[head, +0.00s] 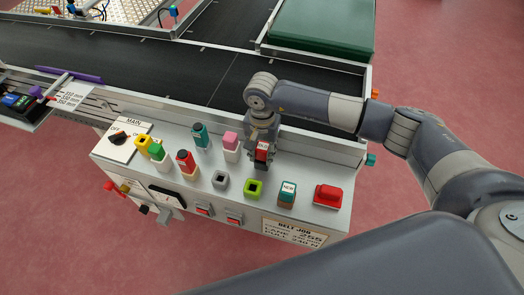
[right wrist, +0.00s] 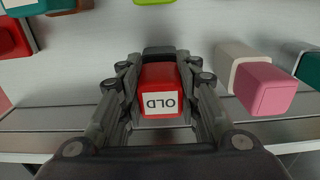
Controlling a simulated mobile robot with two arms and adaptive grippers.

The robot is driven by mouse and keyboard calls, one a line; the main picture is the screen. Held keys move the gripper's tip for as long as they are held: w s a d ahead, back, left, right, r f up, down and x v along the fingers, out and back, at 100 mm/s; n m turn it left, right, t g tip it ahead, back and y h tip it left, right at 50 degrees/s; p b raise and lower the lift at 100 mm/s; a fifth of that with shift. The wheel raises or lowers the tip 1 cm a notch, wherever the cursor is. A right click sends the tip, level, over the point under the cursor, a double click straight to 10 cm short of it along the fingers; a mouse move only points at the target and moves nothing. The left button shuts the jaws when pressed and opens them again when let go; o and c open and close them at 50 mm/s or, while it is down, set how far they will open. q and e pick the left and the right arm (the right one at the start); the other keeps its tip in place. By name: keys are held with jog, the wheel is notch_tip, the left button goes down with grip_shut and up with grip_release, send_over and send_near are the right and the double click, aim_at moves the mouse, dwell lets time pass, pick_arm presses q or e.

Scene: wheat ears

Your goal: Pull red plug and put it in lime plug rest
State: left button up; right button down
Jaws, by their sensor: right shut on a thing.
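My right gripper (head: 262,150) is shut on a red plug (head: 261,157) marked OLD, near the back edge of the white panel. The right wrist view shows the red plug (right wrist: 160,88) between the two fingers (right wrist: 160,100). I cannot tell whether its lower end still sits in a holder. The lime plug rest (head: 253,188) is a square block with a dark opening, in front of the gripper and apart from it. A sliver of lime (right wrist: 154,2) shows at the top of the right wrist view. My left gripper is not in view.
A pink plug (head: 231,140) stands close left of the gripper. Another red plug (head: 184,160), a teal plug (head: 200,134), a grey rest (head: 220,180), a teal plug marked NEW (head: 288,189) and a red block (head: 327,195) stand on the panel. A conveyor (head: 180,75) runs behind.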

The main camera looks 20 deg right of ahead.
jog(key=c, duration=1.9)
grip_release()
jog(key=shift+c, duration=0.2)
grip_shut()
jog(key=shift+r+p, duration=1)
jog(key=shift+r, duration=1.2)
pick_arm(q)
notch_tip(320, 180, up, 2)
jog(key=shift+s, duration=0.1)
